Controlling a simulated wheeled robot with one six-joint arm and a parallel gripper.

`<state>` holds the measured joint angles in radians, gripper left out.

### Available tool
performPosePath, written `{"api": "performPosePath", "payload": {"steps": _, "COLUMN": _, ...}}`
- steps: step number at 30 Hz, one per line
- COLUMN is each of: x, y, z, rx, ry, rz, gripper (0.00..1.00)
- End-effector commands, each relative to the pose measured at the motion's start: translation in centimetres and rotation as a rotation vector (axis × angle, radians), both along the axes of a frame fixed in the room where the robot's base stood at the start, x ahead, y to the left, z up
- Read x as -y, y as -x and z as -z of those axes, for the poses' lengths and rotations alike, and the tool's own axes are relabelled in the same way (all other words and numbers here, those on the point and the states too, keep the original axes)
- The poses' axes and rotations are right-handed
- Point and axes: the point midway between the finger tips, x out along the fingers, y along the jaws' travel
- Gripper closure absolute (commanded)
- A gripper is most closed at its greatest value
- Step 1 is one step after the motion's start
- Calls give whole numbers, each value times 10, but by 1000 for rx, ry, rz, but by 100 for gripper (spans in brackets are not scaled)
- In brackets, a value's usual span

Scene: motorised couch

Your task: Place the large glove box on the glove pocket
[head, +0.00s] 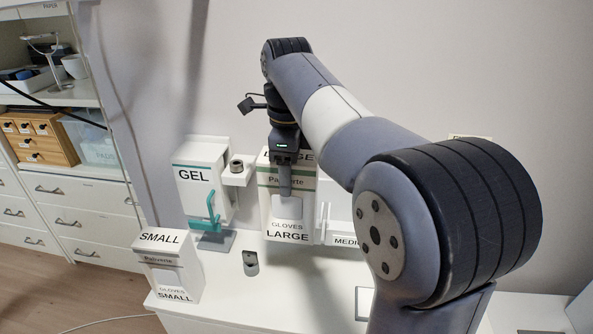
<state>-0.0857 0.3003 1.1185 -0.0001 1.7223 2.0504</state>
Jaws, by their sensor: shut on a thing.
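The large glove box (289,232) is a white box with a green band and the words "GLOVES LARGE". It is upright near the back wall, right of the gel dispenser. My gripper (284,188) reaches down in front of it and is shut on it; the fingers cover the middle of its front. I cannot tell whether its base touches the surface. I cannot make out the glove pocket for certain; a white wall-side holder (338,222) shows just right of the box, partly behind my arm.
The small glove box (168,268) stands at the left end of the white top (225,300). A gel dispenser (203,180) with a teal lever is left of the large box. A small grey holder (251,264) stands in front. Drawers (85,218) are at the far left.

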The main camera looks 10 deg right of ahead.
Motion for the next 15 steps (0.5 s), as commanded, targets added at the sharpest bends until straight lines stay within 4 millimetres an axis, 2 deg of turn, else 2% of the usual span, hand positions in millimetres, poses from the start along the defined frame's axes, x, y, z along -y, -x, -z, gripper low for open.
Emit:
{"api": "performPosePath", "payload": {"steps": 3, "x": 12, "y": -27, "z": -4, "rx": -1, "ry": 1, "rz": 3, "gripper": 100}}
{"api": "performPosePath", "payload": {"steps": 9, "x": 27, "y": -64, "z": -3, "rx": -1, "ry": 1, "rz": 2, "gripper": 100}}
{"api": "performPosePath", "payload": {"steps": 13, "x": 35, "y": -83, "z": -3, "rx": -1, "ry": 1, "rz": 0, "gripper": 100}}
{"api": "performPosePath", "payload": {"steps": 15, "x": 35, "y": -83, "z": 10, "rx": -2, "ry": 0, "rz": -1, "gripper": 100}}
